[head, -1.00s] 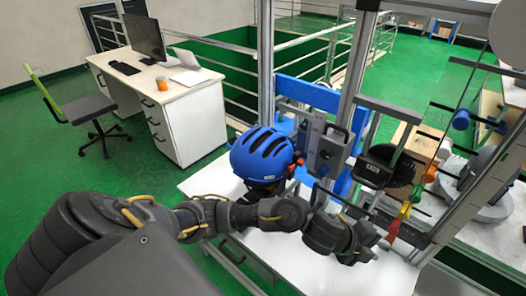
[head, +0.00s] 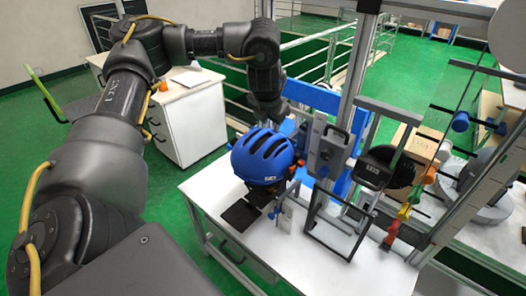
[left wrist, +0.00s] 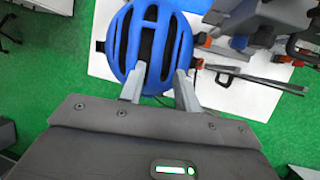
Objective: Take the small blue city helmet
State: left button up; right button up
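The blue city helmet (head: 262,155) has dark vents and sits on a dark stand at the left of the white table. It fills the upper middle of the left wrist view (left wrist: 150,40). My left gripper (left wrist: 160,69) has its two grey fingers apart, with the fingertips at the helmet's near edge in that view. I cannot tell whether they touch it. In the head view the left arm arches over, and its hand (head: 267,108) hangs just behind the helmet; the fingertips are hidden there. My right gripper is not in view.
The drop tower's metal posts (head: 352,75) and grey carriage (head: 325,150) stand close to the helmet's right. A black frame (head: 340,238) stands on the white table (head: 270,262). A dark flat plate (head: 240,214) lies before the helmet. Railings and a desk (head: 195,115) are behind.

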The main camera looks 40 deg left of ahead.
aim_at(272, 139)
pick_arm(q)
jog(key=shift+a+b+x, duration=0.2)
jog(key=shift+b+x, duration=0.35)
jog(key=shift+x, duration=4.85)
jog(key=shift+r, duration=0.1)
grip_shut()
